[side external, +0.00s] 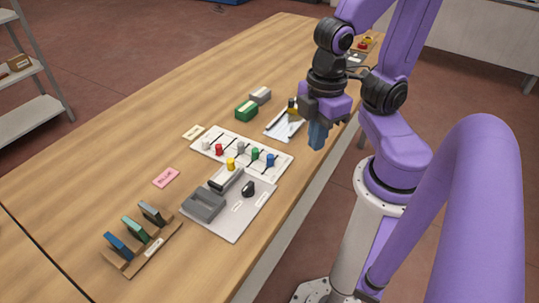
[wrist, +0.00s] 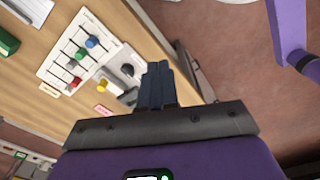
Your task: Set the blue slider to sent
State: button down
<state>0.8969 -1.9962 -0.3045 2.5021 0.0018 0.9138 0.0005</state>
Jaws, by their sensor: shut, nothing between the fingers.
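The blue slider (side external: 270,159) is a small blue knob at the right end of a white slider board (side external: 277,174) on the table. In the wrist view the blue slider (wrist: 91,42) stands on the board (wrist: 88,19), near its upper end. The board's labels are too small to read. Red, green, grey and yellow knobs are near it. My gripper (side external: 317,143) is shut and empty, raised to the right of the board and apart from it. Its dark blue fingers (wrist: 157,82) show closed together in the wrist view.
A grey panel (side external: 240,228) with a black knob (side external: 248,188) lies in front of the board. A wooden rack (side external: 160,247) holds several upright plates. A green box (side external: 246,111), a tray (side external: 283,127) and a pink card (side external: 166,177) lie around. The table's left side is clear.

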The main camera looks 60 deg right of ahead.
jog(key=c, duration=1.8)
grip_release()
jog(key=o, duration=0.5)
jog(key=shift+c, duration=0.2)
jog(key=o, duration=0.3)
jog(key=shift+w+m, duration=0.3)
jog(key=shift+o, duration=0.2)
jog(key=m, duration=1.7)
send_over(271, 156)
notch_tip(271, 156, down, 18)
jog(key=shift+w+a+r, duration=0.1)
jog(key=shift+r, duration=0.15)
jog(key=shift+c, duration=0.3)
jog(key=shift+n, duration=0.3)
grip_shut()
